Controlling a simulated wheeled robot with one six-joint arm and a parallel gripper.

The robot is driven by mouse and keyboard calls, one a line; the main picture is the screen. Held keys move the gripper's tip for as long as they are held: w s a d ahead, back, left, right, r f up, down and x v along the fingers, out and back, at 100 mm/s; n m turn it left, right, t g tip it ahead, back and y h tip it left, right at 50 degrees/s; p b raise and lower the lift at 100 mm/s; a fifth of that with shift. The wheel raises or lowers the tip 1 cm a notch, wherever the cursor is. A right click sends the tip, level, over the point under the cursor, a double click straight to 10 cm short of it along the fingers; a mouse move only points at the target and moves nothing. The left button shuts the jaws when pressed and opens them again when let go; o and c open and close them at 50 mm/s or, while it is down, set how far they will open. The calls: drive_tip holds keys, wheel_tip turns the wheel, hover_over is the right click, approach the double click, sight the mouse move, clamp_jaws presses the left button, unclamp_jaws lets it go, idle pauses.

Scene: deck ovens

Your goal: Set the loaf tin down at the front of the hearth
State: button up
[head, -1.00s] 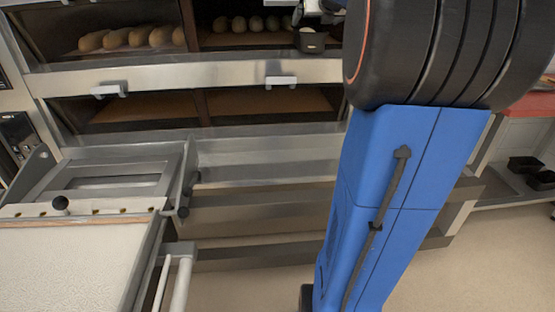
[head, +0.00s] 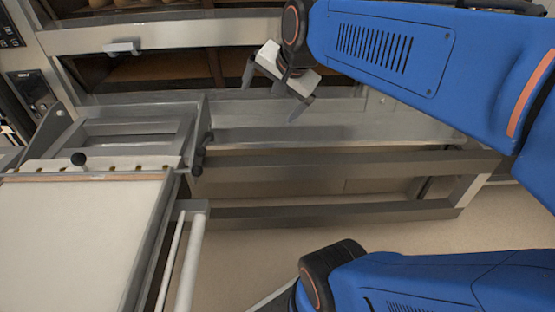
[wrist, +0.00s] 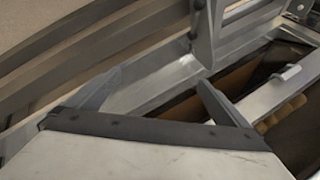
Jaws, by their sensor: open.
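My gripper (head: 274,94) is open and empty in front of the oven, below the upper decks; its two fingers also show apart in the wrist view (wrist: 160,82). Nothing lies between them. The loaf tin is not visible in either current view. The lower deck's brown hearth (head: 150,68) shows through its opening and looks bare where visible. The upper deck is cut off by the top of the head view, so its hearth front is hidden there. My arm covers the right side of the oven.
Steel rails (head: 330,165) run below the oven. A white handle (head: 122,47) sticks out from the oven front. Loaves (wrist: 285,113) show in the wrist view.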

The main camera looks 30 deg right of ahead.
drive_tip(key=s+a+f+n+g, duration=0.2)
drive_tip(key=s+a+f+n, duration=0.3)
drive_tip(key=s+f+n, duration=0.6)
drive_tip(key=shift+s+a+f+n, duration=0.15)
drive_tip(key=shift+s+n, duration=0.45)
drive_tip(key=shift+s, duration=0.5)
